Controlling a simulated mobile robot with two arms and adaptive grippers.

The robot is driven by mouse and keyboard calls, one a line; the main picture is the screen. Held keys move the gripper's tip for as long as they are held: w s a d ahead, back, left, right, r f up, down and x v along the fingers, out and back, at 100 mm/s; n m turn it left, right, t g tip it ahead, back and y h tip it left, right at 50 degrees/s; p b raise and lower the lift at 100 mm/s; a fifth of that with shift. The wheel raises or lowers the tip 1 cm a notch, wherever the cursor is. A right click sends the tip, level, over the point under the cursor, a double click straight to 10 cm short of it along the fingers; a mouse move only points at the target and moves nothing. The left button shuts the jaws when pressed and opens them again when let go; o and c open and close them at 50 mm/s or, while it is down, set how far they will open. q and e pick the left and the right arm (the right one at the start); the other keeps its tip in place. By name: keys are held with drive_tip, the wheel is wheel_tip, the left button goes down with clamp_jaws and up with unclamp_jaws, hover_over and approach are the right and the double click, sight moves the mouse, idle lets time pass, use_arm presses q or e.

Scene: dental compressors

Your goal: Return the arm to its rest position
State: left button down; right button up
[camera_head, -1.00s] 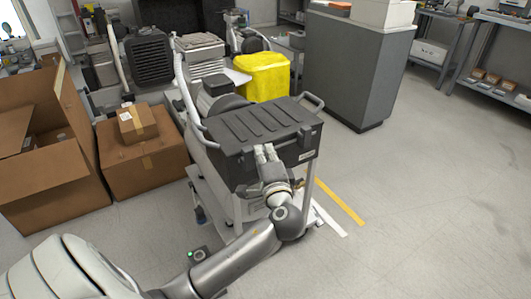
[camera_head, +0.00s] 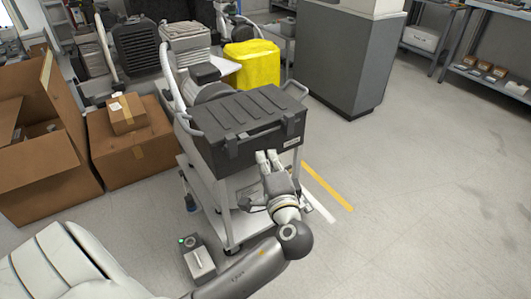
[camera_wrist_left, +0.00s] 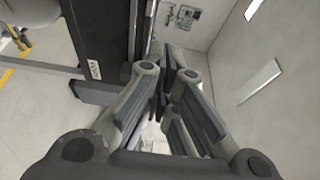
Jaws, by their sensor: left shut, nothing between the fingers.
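My left arm comes in from the bottom left in the head view. Its left gripper (camera_head: 268,157) is in front of the lower front of a black case (camera_head: 250,130). In the left wrist view the fingers (camera_wrist_left: 172,65) are shut with nothing between them. The case stands on a white cart (camera_head: 222,205), and its dark side also shows at the left of the wrist view (camera_wrist_left: 98,35). I cannot tell whether the fingertips touch the case. My right gripper is not in view.
Cardboard boxes (camera_head: 135,150) stand left of the cart. A yellow bin (camera_head: 252,65) is behind it, and a grey cabinet (camera_head: 345,65) stands at the back right. A small grey device (camera_head: 199,262) with a green light is on the floor near my arm. The floor at right is clear.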

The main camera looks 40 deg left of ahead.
use_arm(q)
drive_tip(key=shift+f, duration=0.1)
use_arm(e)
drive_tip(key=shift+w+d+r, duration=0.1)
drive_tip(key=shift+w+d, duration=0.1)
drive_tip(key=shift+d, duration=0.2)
